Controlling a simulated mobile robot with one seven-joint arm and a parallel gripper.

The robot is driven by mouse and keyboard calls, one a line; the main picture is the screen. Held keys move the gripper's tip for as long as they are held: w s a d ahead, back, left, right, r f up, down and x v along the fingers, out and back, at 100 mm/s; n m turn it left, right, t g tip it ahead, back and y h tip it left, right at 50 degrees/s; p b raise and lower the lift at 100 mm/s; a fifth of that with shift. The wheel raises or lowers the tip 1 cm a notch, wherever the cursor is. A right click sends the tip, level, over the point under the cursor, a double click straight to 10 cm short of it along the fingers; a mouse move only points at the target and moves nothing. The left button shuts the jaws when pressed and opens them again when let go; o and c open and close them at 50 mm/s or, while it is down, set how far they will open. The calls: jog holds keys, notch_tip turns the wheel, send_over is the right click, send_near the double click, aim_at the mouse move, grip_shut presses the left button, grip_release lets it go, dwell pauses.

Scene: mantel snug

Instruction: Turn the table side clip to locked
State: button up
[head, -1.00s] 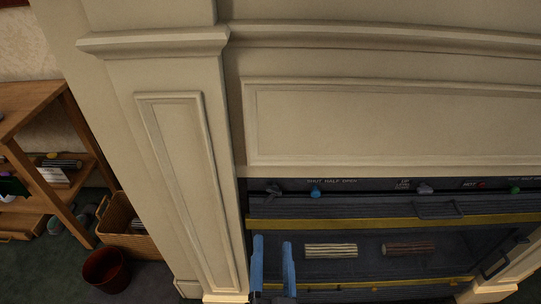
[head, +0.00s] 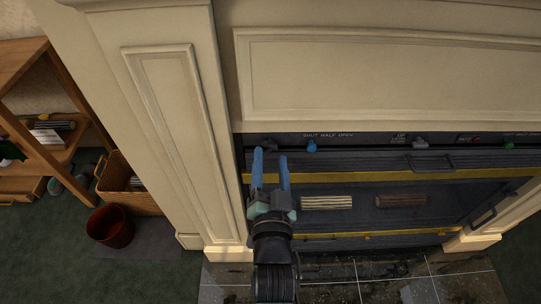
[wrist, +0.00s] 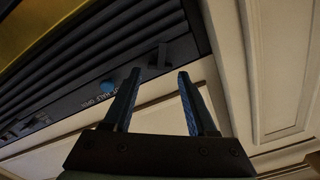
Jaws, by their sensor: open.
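No part marked as a table side clip or "locked" can be made out. Contact with the block cannot be told.
A blue knob (head: 311,146) sits by a "SHUT HALF OPEN" label, right of my gripper; a grey knob (head: 421,143) is further right. Two logs, one pale (head: 326,202), one brown (head: 402,200), lie below. The cream pillar (head: 175,130) stands close left.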

aim_at(270, 146)
jog(key=shift+w, duration=1.1)
grip_shut()
